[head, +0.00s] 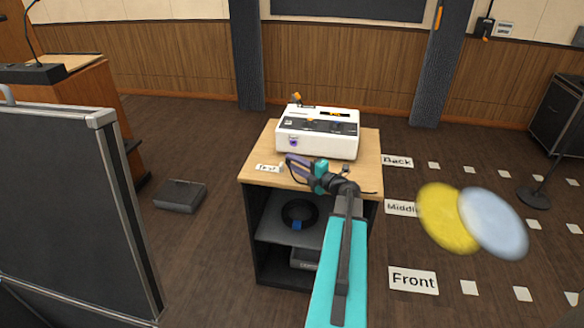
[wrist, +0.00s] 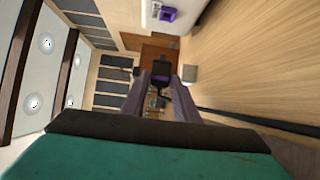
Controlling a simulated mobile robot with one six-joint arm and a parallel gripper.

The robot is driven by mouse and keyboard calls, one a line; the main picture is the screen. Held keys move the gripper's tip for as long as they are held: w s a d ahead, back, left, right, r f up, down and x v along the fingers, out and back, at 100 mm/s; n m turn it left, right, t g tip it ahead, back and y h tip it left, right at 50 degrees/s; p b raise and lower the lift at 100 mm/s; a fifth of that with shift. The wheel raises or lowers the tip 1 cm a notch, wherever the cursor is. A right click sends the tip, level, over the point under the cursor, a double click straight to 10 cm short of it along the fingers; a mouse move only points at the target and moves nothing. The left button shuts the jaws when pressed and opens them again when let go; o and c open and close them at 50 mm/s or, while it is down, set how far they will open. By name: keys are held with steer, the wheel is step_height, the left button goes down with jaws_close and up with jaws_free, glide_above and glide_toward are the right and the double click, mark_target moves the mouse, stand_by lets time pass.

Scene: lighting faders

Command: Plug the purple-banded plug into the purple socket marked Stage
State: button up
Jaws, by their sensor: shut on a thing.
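The purple socket (head: 293,141) is on the front left of the white console; its label is too small to read. It also shows in the wrist view as a purple block (wrist: 168,14) at the top. My gripper (head: 290,160) is just below and in front of the console's left part, low over the tabletop. In the wrist view my gripper (wrist: 161,82) is shut on a dark plug (wrist: 160,80) between its fingertips. The plug is apart from the socket.
The white console (head: 340,145) with faders stands on a wooden-topped cart (head: 258,155). A label reading "Test" (head: 267,168) lies at the left of the top. A dark case (head: 50,190) stands at the left.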

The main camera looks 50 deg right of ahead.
steer(key=shift+w+d+m+h, duration=0.3)
steer(key=shift+m, duration=0.1)
steer(key=shift+w+d, duration=0.1)
steer(key=shift+w+d+b, duration=0.25)
steer(key=shift+w+d, duration=0.2)
steer(key=shift+d, duration=0.3)
steer(key=shift+w+d+b, duration=0.2)
steer(key=shift+w+d, duration=0.25)
steer(key=shift+d, duration=0.25)
steer(key=shift+w+d+b, duration=0.25)
steer(key=shift+w+d, duration=0.2)
steer(key=shift+d, duration=0.3)
steer(key=shift+p, duration=0.5)
steer(key=shift+w+d+p, duration=0.55)
steer(key=shift+d+p, duration=0.2)
steer(key=shift+p, duration=0.3)
stand_by(1.8)
steer(key=shift+w+d+r+p, duration=0.1)
steer(key=shift+w+d+p, duration=0.05)
steer(key=shift+d+p, duration=0.25)
stand_by(1.4)
